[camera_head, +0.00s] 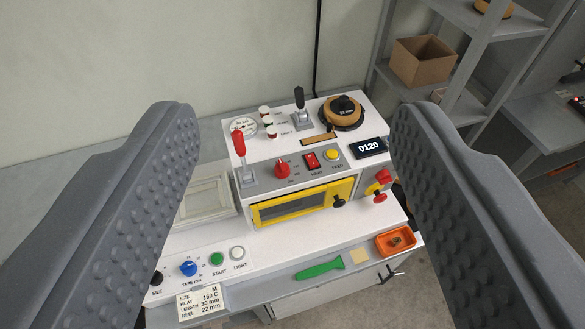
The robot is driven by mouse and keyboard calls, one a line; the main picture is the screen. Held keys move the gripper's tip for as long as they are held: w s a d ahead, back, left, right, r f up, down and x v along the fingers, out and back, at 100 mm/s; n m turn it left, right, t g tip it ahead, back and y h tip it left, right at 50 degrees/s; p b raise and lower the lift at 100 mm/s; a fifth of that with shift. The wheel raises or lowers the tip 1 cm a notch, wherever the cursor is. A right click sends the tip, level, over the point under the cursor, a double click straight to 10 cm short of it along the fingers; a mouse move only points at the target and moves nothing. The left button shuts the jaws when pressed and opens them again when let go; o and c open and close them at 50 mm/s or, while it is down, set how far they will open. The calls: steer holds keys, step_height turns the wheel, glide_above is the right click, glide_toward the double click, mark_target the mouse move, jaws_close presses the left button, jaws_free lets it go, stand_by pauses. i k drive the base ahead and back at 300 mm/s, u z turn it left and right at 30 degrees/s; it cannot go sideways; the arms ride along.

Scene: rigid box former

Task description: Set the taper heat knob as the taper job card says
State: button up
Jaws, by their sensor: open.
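My gripper (294,118) is open and empty, its two grey studded fingers at the left and right of the view. Between and beyond them stands a white machine (225,222). On its grey upper panel is a red knob (282,170) with small marks around it, too small to read; its setting is unclear. Right of it are a red HEAT switch (312,160) and a yellow button (332,154). A job card (200,303) hangs at the lower front left. It seems to read size M, heat 160 C, length 33 mm, reel 22 mm. A display (369,147) shows 0120.
A red-handled lever (241,158) stands close left of the red knob, and a black-handled lever (301,106) behind it. A yellow-framed door (300,203) is below. The lower panel has a blue knob (188,268). A green tool (320,269) and orange tray (397,243) lie right.

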mark_target(282, 169)
steer(key=z, duration=0.45)
steer(key=k, duration=1.8)
steer(key=u, duration=0.65)
steer(key=i, duration=1)
steer(key=z, duration=0.1)
